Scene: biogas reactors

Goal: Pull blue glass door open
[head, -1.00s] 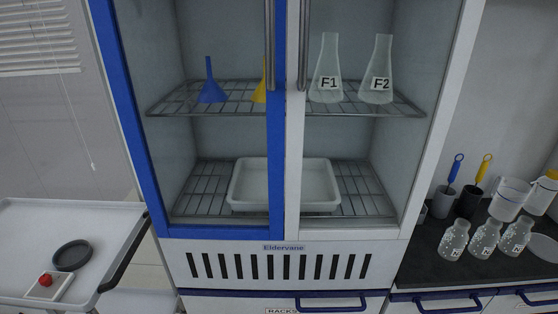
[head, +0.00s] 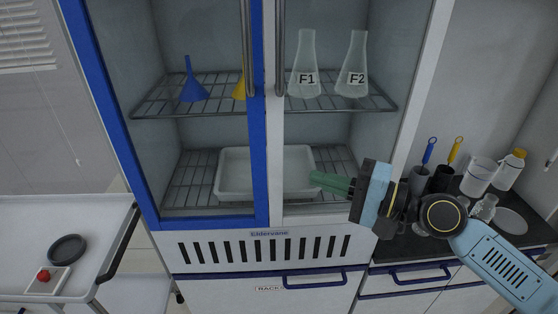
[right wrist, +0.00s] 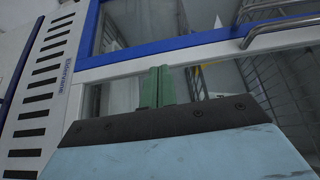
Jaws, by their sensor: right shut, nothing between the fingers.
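The blue-framed glass door (head: 260,165) is the left door of the cabinet and looks shut. Its upright metal handle (head: 250,45) runs along its right edge, and the door frame also shows in the right wrist view (right wrist: 190,46) with the handle (right wrist: 280,28). My right gripper (head: 314,178) is shut and empty, its green fingers pointing left in front of the white-framed right door. In the right wrist view the fingers (right wrist: 158,72) are together and apart from the handle. My left gripper is not in view.
A white-framed door with its own handle (head: 281,45) stands beside the blue one. Inside are a blue funnel (head: 193,88), flasks (head: 304,70) and a white tray (head: 232,178). A cart (head: 105,225) stands at left, a dark counter (head: 408,243) with bottles at right.

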